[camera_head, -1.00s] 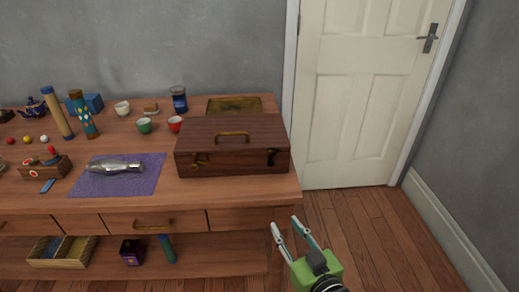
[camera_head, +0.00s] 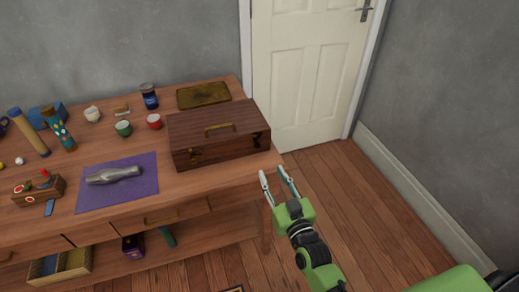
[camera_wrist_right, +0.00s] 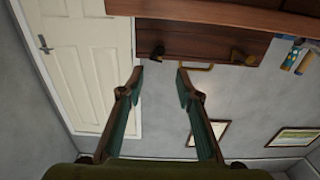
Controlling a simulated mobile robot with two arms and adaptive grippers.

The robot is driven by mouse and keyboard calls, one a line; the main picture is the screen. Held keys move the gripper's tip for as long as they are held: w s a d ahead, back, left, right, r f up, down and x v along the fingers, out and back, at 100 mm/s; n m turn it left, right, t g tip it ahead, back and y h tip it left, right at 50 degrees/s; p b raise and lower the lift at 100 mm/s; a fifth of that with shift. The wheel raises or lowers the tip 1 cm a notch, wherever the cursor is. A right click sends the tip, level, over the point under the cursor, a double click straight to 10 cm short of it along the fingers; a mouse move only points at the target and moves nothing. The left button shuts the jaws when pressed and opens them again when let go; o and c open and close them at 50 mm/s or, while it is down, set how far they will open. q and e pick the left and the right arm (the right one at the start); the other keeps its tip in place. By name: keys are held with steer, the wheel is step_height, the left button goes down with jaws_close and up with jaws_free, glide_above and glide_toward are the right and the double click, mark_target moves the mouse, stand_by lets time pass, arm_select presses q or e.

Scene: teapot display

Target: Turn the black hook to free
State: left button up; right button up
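A dark wooden box (camera_head: 218,138) with a brass handle on its lid sits closed at the right end of the table. The small black hook (camera_head: 251,137) is on the right of its front face. In the right wrist view, which is upside down, the black hook (camera_wrist_right: 157,50) shows beyond the fingertips, with a brass latch (camera_wrist_right: 240,57) to its right. My right gripper (camera_head: 273,171) is open and empty, in front of the table's right end and apart from the box; its open fingers also show in the right wrist view (camera_wrist_right: 160,74). My left gripper is out of view.
The wooden table (camera_head: 225,185) also holds a purple mat (camera_head: 90,200) with a silvery object, cups and a brass tray (camera_head: 204,95) behind the box. A white door (camera_head: 305,75) stands behind at right. The floor right of the table is clear.

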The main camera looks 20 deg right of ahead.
mark_target(258, 147)
steer(key=w, duration=1.1)
steer(key=shift+w+a, duration=0.2)
steer(key=shift+w, duration=0.15)
steer(key=shift+c, duration=0.4)
jaws_close()
